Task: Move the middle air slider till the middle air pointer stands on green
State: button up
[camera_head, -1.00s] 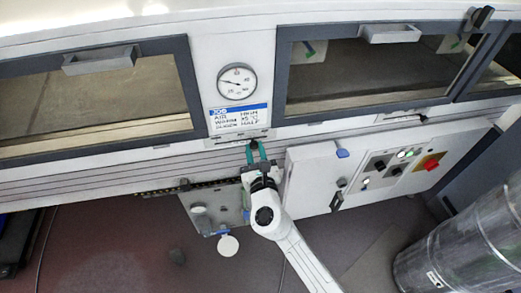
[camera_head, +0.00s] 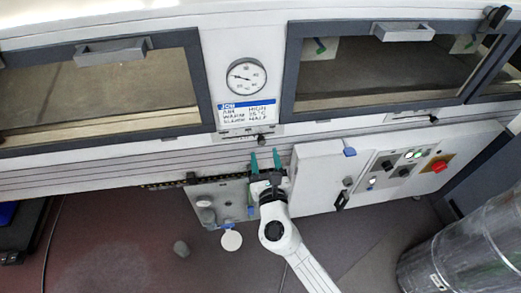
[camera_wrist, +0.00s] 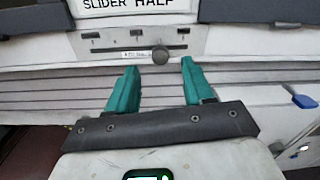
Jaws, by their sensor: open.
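The middle air slider is a dark round knob (camera_wrist: 160,57) on a slotted white plate (camera_wrist: 110,46) with several small marks above the slot. In the wrist view the knob sits right of the plate's middle. The knob also shows in the head view (camera_head: 261,140), below the job card. My gripper (camera_head: 265,158) is open and empty. Its teal fingers (camera_wrist: 154,78) point toward the plate, just below the knob and apart from it. Behind the middle window, a pale plate (camera_head: 318,48) carries a green and blue mark; I cannot tell whether this is the air pointer.
A round gauge (camera_head: 246,76) hangs above the job card (camera_head: 246,112). Another slider knob (camera_head: 434,119) is farther right. A white control box (camera_head: 322,180) with a blue latch (camera_head: 349,152) projects right of my gripper. A grey panel (camera_head: 222,200) lies to the left.

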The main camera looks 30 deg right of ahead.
jog(key=v, duration=0.6)
jog(key=shift+s, duration=0.3)
jog(key=s+d+f+m+g+h, duration=0.1)
jog(key=s+d+m+g+h, duration=0.1)
jog(key=s+d+m+g, duration=0.55)
jog(key=s+d+f+m+g+h, duration=0.1)
jog(key=s+d+m+g+h, duration=0.15)
jog(key=d+m, duration=0.9)
jog(key=s+a+f+m+g+y, duration=0.3)
jog(key=s+a+m+y, duration=0.1)
jog(key=s+m, duration=0.3)
jog(key=s+a+f+m+g+y, duration=0.3)
jog(key=s+a+f+m+y, duration=0.1)
jog(key=s+a+m+y, duration=0.1)
jog(key=s+m+y, duration=0.1)
jog(key=s+m, duration=0.1)
jog(key=m, duration=0.1)
jog(key=shift+a+m, duration=0.2)
jog(key=shift+m, duration=0.2)
